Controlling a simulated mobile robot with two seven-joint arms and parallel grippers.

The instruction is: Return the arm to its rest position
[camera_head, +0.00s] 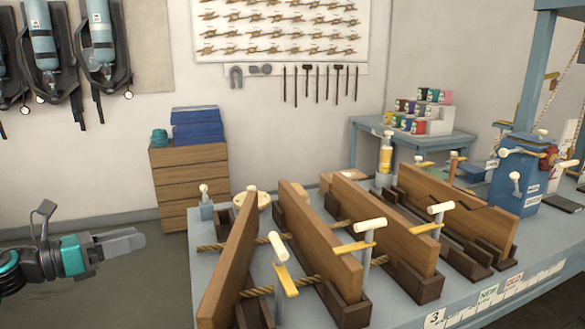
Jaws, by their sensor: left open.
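My left arm comes in from the left edge, dark grey with teal bands. Its gripper (122,243) points to the right over the floor, left of the blue-grey table (400,312). It is open, with nothing seen between its fingers, and apart from everything on the table. My right gripper is not in view.
Upright wooden boards (232,262) in dark holders, linked by rope (258,292), stand on the table with white-knobbed posts (278,248) among them. A wooden drawer cabinet (190,180) stands behind my gripper. Breathing sets (42,50) hang on the wall. Floor around my gripper is clear.

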